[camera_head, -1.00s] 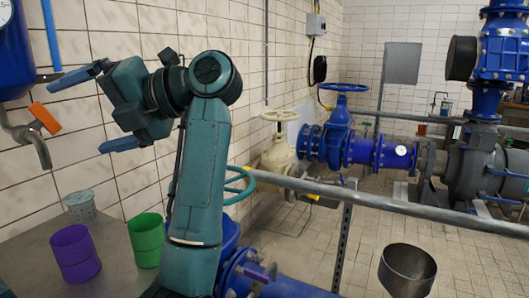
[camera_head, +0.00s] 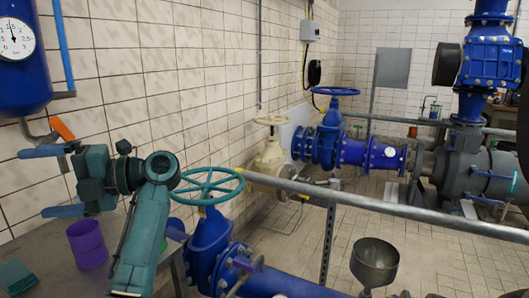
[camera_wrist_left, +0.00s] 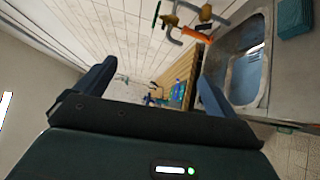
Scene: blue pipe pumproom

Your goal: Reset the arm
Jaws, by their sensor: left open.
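My left arm comes in at the lower left of the head view. Its gripper (camera_head: 52,182) points left, with its two blue fingers spread apart, one above the other. It is empty and held above the counter, in front of the tiled wall. In the left wrist view the two fingers (camera_wrist_left: 158,88) also stand wide apart with nothing between them. My right gripper is not in view.
A purple cup (camera_head: 87,243) stands on the counter below the gripper. A tap with an orange handle (camera_head: 61,128) is close behind the fingers. A sink (camera_wrist_left: 238,62) shows in the wrist view. A blue valve with a teal handwheel (camera_head: 208,187) and a grey rail (camera_head: 330,195) lie right.

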